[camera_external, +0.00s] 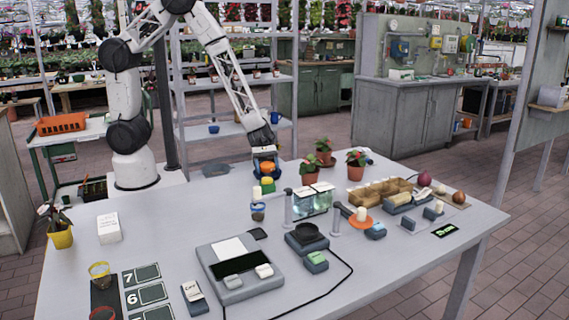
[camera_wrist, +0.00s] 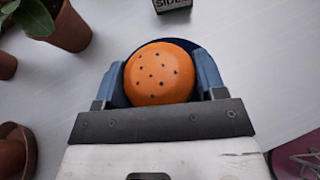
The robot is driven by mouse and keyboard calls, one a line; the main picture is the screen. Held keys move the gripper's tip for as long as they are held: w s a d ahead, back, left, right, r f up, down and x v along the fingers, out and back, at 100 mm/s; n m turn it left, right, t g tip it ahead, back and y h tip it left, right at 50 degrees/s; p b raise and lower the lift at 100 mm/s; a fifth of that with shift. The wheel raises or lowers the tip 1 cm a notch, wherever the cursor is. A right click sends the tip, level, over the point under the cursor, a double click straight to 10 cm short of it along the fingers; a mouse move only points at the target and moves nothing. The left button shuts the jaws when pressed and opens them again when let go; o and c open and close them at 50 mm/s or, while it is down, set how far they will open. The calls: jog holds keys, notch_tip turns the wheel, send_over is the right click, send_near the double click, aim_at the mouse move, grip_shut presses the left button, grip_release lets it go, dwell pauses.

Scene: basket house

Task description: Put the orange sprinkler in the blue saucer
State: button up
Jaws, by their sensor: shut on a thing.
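The orange sprinkler (camera_wrist: 160,73) is a round, dotted orange head between the two blue fingers of my gripper (camera_wrist: 162,80) in the wrist view. My gripper is shut on it. In the external view my gripper (camera_external: 266,166) is over the back middle of the table, with the orange showing at its tip. A dark blue round rim (camera_wrist: 119,90) shows around and behind the sprinkler in the wrist view; I cannot tell if it is the blue saucer or touches the sprinkler. A flat grey-blue dish (camera_external: 215,169) lies at the table's back edge; I cannot tell if it is the saucer.
Potted plants (camera_external: 356,165) stand right of my gripper. A blue-rimmed cup (camera_external: 258,211) and a yellow-and-green piece (camera_external: 267,185) are just in front of it.

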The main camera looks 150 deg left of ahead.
jog(key=o, duration=0.6)
jog(key=shift+f, duration=0.1)
jog(key=shift+r, duration=0.2)
jog(key=shift+v, duration=3.75)
